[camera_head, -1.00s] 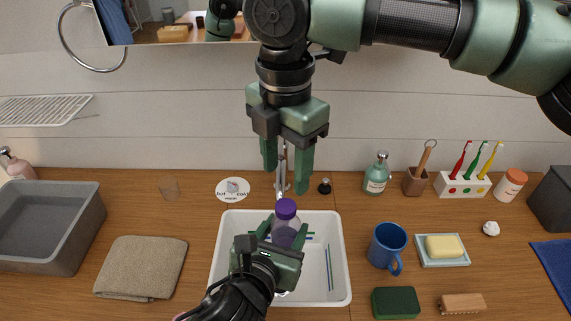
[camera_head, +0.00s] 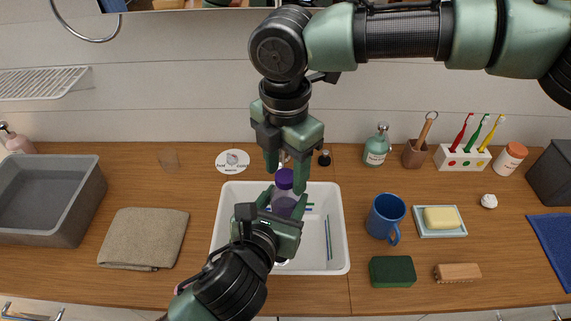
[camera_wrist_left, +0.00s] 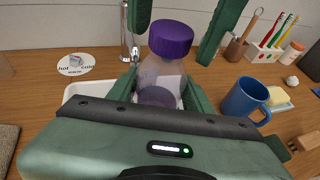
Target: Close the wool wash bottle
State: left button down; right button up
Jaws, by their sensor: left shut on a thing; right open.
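The wool wash bottle (camera_head: 284,203) is translucent with a purple cap (camera_head: 284,178) on its top, and stands upright over the white sink basin. My left gripper (camera_head: 283,208) is shut on the bottle's body from the near side. The left wrist view shows the bottle (camera_wrist_left: 160,82) between the fingers and the purple cap (camera_wrist_left: 171,38) on its neck; whether the cap is fully tightened I cannot tell. My right gripper (camera_head: 287,173) points down from above, open, with its fingertips on either side of the cap or just above it. In the left wrist view its fingers flank the cap with gaps.
The white basin (camera_head: 340,225) holds thin coloured sticks. A blue mug (camera_head: 386,215), a soap dish (camera_head: 440,232), a green sponge (camera_head: 392,271) and a brush (camera_head: 457,272) lie to the right. A folded towel (camera_head: 143,238) and grey tub (camera_head: 88,215) are left. The faucet is mostly hidden.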

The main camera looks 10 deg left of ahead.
grip_shut()
jog(key=m, duration=0.4)
jog(key=shift+a, duration=0.1)
jog(key=m, duration=0.4)
jog(key=shift+m, duration=0.3)
jog(key=m, duration=0.4)
jog(key=shift+m, duration=0.3)
jog(key=m, duration=0.4)
jog(key=shift+m, duration=0.4)
jog(key=shift+o, duration=0.7)
grip_release()
jog(key=shift+r, duration=0.1)
